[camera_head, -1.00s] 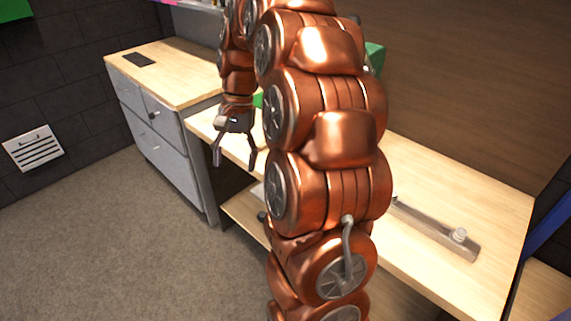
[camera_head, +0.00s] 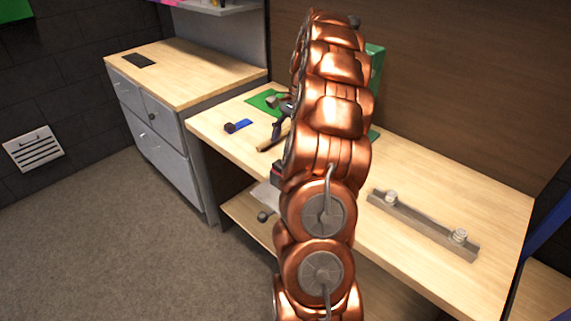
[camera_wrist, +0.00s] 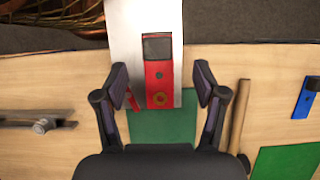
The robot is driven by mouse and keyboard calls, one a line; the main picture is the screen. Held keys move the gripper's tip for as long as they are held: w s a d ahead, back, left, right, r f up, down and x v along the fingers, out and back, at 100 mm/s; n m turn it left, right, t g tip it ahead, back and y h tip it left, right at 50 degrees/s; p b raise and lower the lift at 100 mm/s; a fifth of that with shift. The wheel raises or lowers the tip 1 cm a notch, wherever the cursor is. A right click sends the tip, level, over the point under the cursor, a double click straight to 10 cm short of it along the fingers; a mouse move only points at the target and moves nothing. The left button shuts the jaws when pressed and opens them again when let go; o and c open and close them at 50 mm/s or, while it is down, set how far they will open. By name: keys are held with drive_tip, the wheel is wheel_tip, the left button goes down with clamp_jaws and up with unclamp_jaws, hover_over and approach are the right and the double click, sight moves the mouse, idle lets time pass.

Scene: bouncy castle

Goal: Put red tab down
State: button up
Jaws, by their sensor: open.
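The red tab (camera_wrist: 158,88) shows in the wrist view, with a dark square at its upper end and a ring mark lower down. It lies in line between the two fingers of my gripper (camera_wrist: 160,72), which stand apart. I see no finger touching it. Behind it is a pale grey-white panel (camera_wrist: 138,30); below it is a green mat (camera_wrist: 150,128). A thin red piece (camera_wrist: 131,98) shows beside the left finger. A red and black piece (camera_head: 277,174) shows near the table's front edge.
On the wooden table (camera_head: 480,190) lie a blue tab (camera_head: 240,126), a hammer with a wooden handle (camera_wrist: 238,118) and a second green mat (camera_wrist: 288,162). A grey bar with two knobs (camera_head: 425,226) lies at the right. A drawer cabinet (camera_head: 165,130) stands at the left.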

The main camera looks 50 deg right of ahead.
sight(280, 163)
drive_tip(key=shift+p+x, duration=0.85)
drive_tip(key=shift+x, duration=2.3)
drive_tip(key=shift+s, duration=0.15)
drive_tip(key=shift+c, duration=0.4)
drive_tip(key=c, duration=1.3)
drive_tip(key=shift+o, duration=0.2)
drive_tip(key=shift+r, duration=0.1)
